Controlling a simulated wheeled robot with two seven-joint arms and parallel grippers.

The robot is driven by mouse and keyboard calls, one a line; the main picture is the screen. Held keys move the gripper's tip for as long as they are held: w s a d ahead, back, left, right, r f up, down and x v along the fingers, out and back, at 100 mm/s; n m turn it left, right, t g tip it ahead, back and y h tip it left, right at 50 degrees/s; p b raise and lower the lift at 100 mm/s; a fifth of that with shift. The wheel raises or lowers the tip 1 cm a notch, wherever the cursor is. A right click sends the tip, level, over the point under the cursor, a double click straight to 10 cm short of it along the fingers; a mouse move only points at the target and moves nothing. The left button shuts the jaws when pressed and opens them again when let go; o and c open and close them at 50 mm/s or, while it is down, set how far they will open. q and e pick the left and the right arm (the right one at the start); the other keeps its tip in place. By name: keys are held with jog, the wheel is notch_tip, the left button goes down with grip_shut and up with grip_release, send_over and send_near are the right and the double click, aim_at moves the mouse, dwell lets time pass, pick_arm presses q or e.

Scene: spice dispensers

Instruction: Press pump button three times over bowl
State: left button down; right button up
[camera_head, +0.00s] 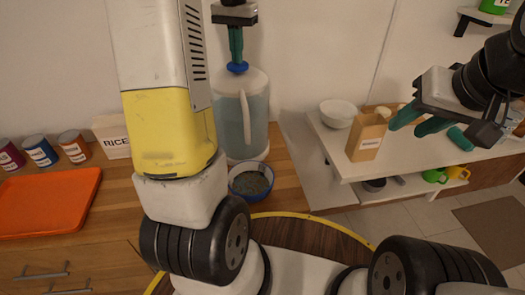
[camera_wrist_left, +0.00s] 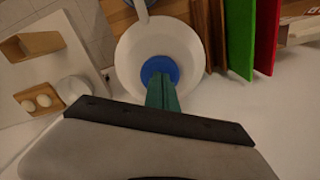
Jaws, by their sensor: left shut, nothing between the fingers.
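The dispenser (camera_head: 240,120), a tall pale translucent jug with a white lid and handle, stands upright on the wooden counter. Its blue pump button (camera_head: 237,68) is on top. My left gripper (camera_head: 236,58) is shut and empty, pointing down with its green fingertips at the button, seemingly touching it. In the left wrist view the fingers cover part of the blue button (camera_wrist_left: 158,67) on the white lid (camera_wrist_left: 128,52). A dark blue bowl (camera_head: 250,197) with grey contents sits in front of the dispenser's base. The spout is not clearly visible. My right gripper (camera_head: 428,125) is open and empty at the right.
An orange tray (camera_head: 45,205), several cans and a RICE box (camera_head: 112,135) are on the counter at left. A white shelf at right holds a white bowl (camera_head: 338,112) and a brown box (camera_head: 367,137). My left arm hides part of the counter.

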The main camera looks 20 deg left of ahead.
pick_arm(q)
jog(key=shift+f, duration=0.2)
jog(key=shift+r, duration=1.9)
notch_tip(320, 180, up, 6)
dwell(0.4)
